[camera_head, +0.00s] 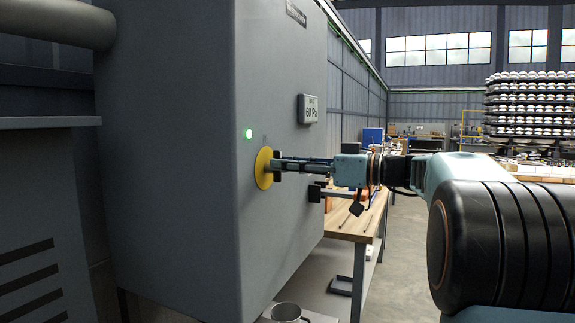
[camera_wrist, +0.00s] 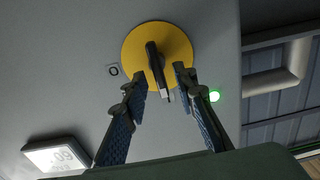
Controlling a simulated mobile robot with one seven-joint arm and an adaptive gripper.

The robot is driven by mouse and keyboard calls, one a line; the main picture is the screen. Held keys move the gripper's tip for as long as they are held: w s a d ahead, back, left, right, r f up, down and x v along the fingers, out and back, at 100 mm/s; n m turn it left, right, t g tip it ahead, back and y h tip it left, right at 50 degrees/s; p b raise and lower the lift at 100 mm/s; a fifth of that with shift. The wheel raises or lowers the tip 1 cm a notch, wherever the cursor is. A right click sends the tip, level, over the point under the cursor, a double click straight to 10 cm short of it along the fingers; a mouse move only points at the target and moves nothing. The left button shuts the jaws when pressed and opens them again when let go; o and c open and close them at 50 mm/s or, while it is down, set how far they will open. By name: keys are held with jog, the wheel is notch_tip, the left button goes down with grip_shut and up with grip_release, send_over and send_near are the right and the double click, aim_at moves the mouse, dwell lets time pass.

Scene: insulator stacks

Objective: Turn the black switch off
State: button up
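The black switch (camera_wrist: 155,64) is a narrow handle on a round yellow disc (camera_wrist: 178,42) in the wrist view. The yellow disc also shows in the head view (camera_head: 262,168), on the front of the grey cabinet (camera_head: 212,120). A small "0" label (camera_wrist: 113,71) sits left of the disc in the wrist view. My gripper (camera_wrist: 160,82) is open, with one finger on each side of the handle and gaps visible between. In the head view my gripper (camera_head: 278,165) reaches the disc from the right. The handle is hard to tell from the fingertips there.
A green light (camera_head: 248,134) glows on the cabinet near the disc; it also shows in the wrist view (camera_wrist: 214,96). A small display (camera_head: 308,109) is mounted right of it. A wooden workbench (camera_head: 350,222) stands beyond the cabinet.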

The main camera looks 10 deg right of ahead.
jog(key=shift+c, duration=0.2)
grip_shut()
jog(key=shift+m, duration=0.4)
jog(key=m, duration=0.2)
jog(key=m+p, duration=0.1)
jog(key=m, duration=0.4)
jog(key=shift+w+d+f+m, duration=0.2)
jog(key=shift+w+d+m, duration=0.1)
jog(key=shift+w, duration=0.05)
jog(key=shift+w+f+m+p, duration=0.1)
jog(key=shift+f+m+p, duration=0.1)
jog(key=shift+m+p, duration=1.1)
jog(key=shift+w+f+m+p, duration=0.15)
jog(key=shift+m+p, duration=0.55)
jog(key=shift+m, duration=1.2)
jog(key=shift+s+f+m+p, duration=0.1)
jog(key=shift+f+m+p, duration=0.1)
jog(key=shift+m+p, duration=1.1)
jog(key=shift+m+b, duration=0.3)
jog(key=shift+m, duration=0.1)
